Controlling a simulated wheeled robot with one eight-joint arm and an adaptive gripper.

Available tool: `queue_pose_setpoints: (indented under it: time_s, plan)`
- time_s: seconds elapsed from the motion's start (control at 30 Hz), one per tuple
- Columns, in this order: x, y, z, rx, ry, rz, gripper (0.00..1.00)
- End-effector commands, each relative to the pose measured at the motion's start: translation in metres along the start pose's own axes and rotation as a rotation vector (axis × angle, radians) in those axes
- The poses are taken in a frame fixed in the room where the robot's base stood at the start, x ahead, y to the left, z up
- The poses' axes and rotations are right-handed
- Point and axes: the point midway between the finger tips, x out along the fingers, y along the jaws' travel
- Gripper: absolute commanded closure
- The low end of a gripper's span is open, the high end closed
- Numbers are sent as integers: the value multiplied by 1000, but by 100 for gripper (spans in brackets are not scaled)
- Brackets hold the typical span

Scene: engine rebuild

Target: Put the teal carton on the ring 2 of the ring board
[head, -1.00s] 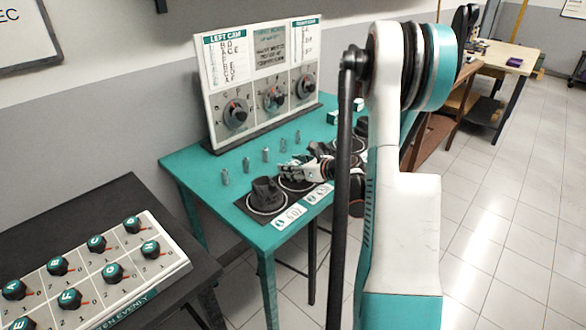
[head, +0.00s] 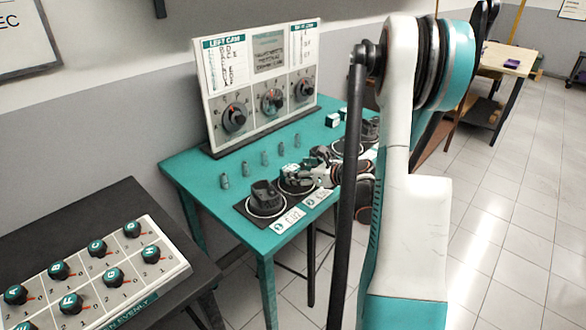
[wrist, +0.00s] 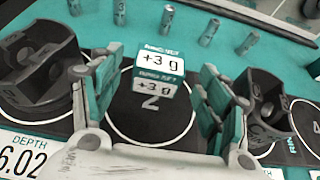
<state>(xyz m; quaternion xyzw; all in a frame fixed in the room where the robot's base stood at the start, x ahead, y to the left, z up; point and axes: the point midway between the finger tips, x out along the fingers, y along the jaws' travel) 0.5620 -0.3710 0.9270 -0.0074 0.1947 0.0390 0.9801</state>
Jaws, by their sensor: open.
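The teal carton (wrist: 155,66) is a small teal and white box marked "+3 g". In the wrist view it appears to stand inside the white circle of ring 2 (wrist: 122,112), behind the printed "2". My gripper (wrist: 160,92) is open, with one finger on each side of the carton and a visible gap at both. In the head view my gripper (head: 300,180) is low over the ring board (head: 243,211) at ring 2. The carton is hard to make out there, among the fingers.
A dark cap-like part (wrist: 38,68) stands on the ring to the left, another (wrist: 262,105) to the right, both close to my fingers. Small metal pins (wrist: 208,33) line the back.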

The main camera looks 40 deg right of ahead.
Motion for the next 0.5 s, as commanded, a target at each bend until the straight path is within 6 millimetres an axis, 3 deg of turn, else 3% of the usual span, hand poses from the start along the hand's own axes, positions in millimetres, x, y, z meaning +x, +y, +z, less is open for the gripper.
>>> queue_pose_setpoints:
  time_s: [0.2, 0.5]
  plan:
    - [-47, -1, 2, 1, 0, -3, 30]
    - [-78, 0, 1, 0, 0, 0, 30]
